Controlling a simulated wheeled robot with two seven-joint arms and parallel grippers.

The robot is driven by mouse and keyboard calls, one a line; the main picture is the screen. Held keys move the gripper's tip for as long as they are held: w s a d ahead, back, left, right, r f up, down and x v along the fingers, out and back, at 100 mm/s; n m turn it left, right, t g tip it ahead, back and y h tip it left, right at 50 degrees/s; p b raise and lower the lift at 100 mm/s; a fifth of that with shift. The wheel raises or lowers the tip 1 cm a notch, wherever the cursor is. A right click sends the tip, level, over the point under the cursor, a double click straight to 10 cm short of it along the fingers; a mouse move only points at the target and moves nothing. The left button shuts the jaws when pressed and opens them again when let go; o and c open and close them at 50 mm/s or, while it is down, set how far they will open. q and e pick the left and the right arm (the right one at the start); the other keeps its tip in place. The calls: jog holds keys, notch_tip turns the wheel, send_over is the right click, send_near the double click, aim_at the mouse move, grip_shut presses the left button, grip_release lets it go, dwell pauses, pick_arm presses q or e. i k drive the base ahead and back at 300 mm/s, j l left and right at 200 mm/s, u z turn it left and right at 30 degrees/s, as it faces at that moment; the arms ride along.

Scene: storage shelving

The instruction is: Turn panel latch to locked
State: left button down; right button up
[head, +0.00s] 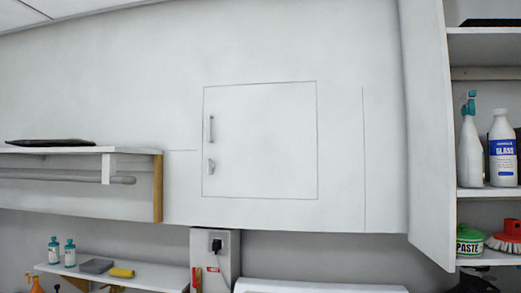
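A square white panel (265,140) is set flush in the pale wall, outlined by a thin dark line, and looks closed. A small grey upright bar handle (211,129) is near its left edge. Below the handle is a small grey latch (211,167), which looks roughly upright; its exact angle is too small to tell. Neither of my grippers shows in the head view.
A white shelf (130,151) with a rail (70,179) juts out at the left. A lower shelf (150,275) holds bottles, a sponge and a yellow item. Right shelving (487,193) holds a spray bottle (470,140), a glass-cleaner bottle (502,150) and a brush.

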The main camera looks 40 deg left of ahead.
aim_at(211, 166)
jog(key=u, duration=1.45)
jog(key=j, duration=0.15)
jog(key=i+z, duration=0.05)
